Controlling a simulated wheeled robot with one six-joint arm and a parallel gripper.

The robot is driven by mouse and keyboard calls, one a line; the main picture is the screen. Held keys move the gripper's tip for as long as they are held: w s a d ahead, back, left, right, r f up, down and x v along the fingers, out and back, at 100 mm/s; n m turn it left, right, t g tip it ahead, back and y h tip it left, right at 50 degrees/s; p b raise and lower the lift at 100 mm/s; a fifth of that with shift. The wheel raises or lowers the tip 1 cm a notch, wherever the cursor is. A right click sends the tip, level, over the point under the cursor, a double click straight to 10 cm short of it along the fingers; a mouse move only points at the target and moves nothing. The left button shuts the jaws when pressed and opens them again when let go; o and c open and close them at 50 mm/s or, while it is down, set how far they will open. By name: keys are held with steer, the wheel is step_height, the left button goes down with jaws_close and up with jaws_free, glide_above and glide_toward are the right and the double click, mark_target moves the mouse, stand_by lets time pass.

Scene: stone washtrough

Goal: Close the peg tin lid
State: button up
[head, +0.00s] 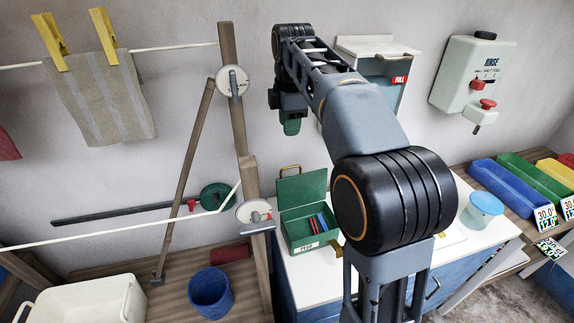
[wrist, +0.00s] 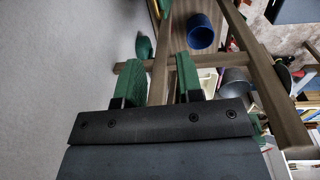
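Red and blue pegs show inside. My gripper (head: 291,127) is high above and behind the tin, against the wall, apart from the lid. In the wrist view, its two green fingers (wrist: 160,75) are spread with nothing between them. I cannot make out the tin in the wrist view.
A wooden post (head: 240,140) with lines stands left of the tin. A blue bucket (head: 210,292) is at lower left. A clear blue-lidded tub (head: 482,209) stands on the counter's right. A wall dispenser (head: 472,75) hangs at right. Coloured bins (head: 512,186) are beyond.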

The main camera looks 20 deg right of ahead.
steer(key=shift+n, duration=0.5)
steer(key=f, duration=0.4)
steer(key=w+f+b, duration=0.1)
steer(key=f, duration=0.4)
steer(key=w+f, duration=0.1)
steer(key=f, duration=0.3)
steer(key=shift+f, duration=0.3)
jaws_close()
